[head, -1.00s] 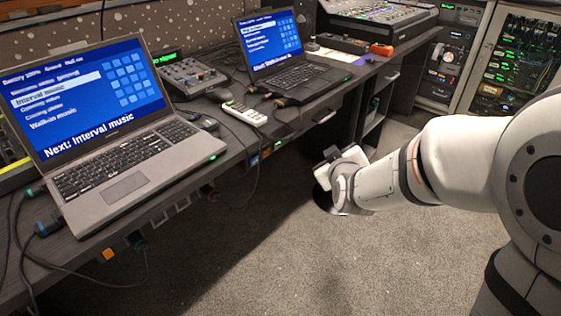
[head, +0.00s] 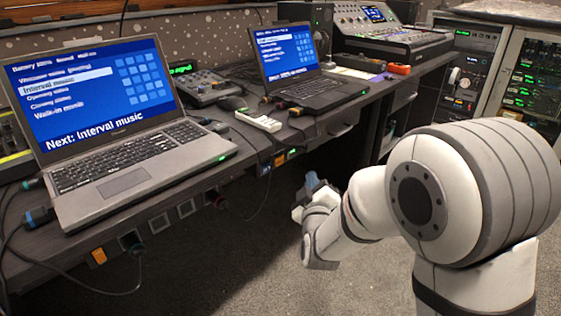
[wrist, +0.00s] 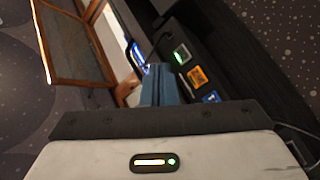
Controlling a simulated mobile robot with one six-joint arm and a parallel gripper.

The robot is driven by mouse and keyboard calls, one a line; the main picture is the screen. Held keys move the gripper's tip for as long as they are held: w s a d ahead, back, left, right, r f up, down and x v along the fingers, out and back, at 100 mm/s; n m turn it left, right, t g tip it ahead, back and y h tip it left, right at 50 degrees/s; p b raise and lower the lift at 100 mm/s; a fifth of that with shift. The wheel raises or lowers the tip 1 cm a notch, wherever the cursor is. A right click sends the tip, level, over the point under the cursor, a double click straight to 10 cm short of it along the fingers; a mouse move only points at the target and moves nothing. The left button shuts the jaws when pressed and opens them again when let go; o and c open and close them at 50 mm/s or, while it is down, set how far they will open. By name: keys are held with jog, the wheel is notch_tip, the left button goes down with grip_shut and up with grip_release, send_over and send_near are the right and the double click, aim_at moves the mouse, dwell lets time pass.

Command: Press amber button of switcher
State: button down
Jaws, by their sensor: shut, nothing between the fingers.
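A row of small square buttons sits on the front edge of the desk. The amber button (head: 279,160) is between a blue one (head: 265,169) and a green one (head: 292,153). In the wrist view the amber button (wrist: 197,77) is right of my fingertips, with the green one (wrist: 181,54) above it and the blue one (wrist: 211,97) below. My gripper (head: 314,182) is in front of the desk edge, to the right of and below the amber button, and apart from it. In the wrist view its blue fingers (wrist: 161,85) are shut and empty.
A second amber square (head: 98,256) is on the desk front at far left. Two laptops (head: 130,160) (head: 305,88), a white remote (head: 258,120) and a mixing console (head: 395,45) stand on the desk. Cables hang below its edge. Floor in front is free.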

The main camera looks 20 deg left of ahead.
aim_at(279, 160)
jog(key=w+a+p, duration=0.1)
jog(key=w+a, duration=0.2)
jog(key=a, duration=0.4)
jog(key=shift+a, duration=0.2)
jog(key=shift+a, duration=0.15)
dwell(1.8)
jog(key=shift+w+a, duration=0.2)
jog(key=shift+a, duration=0.1)
jog(key=shift+w+a, duration=0.1)
jog(key=shift+a, duration=0.2)
dwell(0.5)
jog(key=shift+d, duration=0.15)
jog(key=shift+s+d+b, duration=0.25)
jog(key=shift+d+b, duration=0.15)
jog(key=shift+d, duration=0.2)
